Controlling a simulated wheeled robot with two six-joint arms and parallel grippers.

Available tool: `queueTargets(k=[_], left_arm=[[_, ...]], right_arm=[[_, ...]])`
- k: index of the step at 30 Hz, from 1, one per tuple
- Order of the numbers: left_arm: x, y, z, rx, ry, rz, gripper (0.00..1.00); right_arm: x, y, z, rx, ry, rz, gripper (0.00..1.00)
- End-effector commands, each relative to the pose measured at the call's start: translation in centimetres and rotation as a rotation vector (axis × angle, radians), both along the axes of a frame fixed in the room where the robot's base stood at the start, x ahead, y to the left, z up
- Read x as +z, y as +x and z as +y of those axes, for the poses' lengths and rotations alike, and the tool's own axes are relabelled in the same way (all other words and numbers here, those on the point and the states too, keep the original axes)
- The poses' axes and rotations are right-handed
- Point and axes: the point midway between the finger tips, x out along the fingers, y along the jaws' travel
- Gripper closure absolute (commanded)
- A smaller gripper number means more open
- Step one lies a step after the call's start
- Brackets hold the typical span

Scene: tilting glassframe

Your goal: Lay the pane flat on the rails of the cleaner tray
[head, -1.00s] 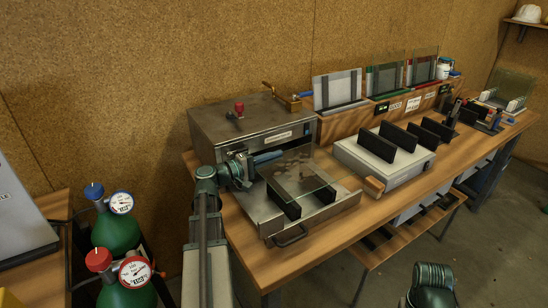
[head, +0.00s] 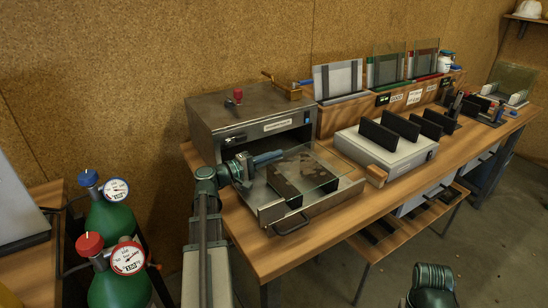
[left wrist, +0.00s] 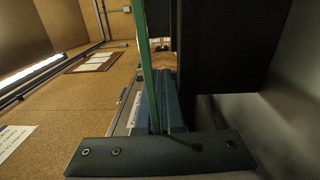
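The clear glass pane (head: 308,168) lies over the open tray (head: 262,212) of the metal cleaner; its far right corner is raised in the picture. Two dark rails (head: 286,190) show under and through the glass. I cannot tell whether the pane touches both rails. My left gripper (head: 268,157), with blue fingers, is shut on the pane's left edge. In the left wrist view, the pane's green edge (left wrist: 149,80) runs up between the blue fingers (left wrist: 165,105). Part of my right arm shows at the bottom right; its gripper is out of view.
The cleaner's housing (head: 255,115) stands behind the tray. To the right is a light box with dark upright plates (head: 400,125). Behind it, a wooden rack holds several framed panes (head: 388,70). Green gas bottles (head: 118,285) stand at the left.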

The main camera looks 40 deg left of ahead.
Motion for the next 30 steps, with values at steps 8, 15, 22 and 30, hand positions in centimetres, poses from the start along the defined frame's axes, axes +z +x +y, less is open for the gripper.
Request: queueTargets(k=[8, 15, 22, 30], left_arm=[[-1.0, -0.2, 0.0, 0.001, 0.020, 0.021, 0.84], [-1.1, -0.8, 0.3, 0.004, 0.023, 0.022, 0.60], [-0.9, -4.9, 1.7, 0.008, 0.019, 0.015, 0.60], [-0.4, -10.0, 3.7, 0.005, 0.008, 0.002, 0.60]], right_arm=[[-0.4, 0.0, 0.0, 0.000, 0.000, 0.000, 0.50], [-0.4, 0.0, 0.0, 0.000, 0.000, 0.000, 0.50], [-0.4, 0.0, 0.0, 0.000, 0.000, 0.000, 0.50], [-0.3, 0.0, 0.0, 0.000, 0.000, 0.000, 0.50]])
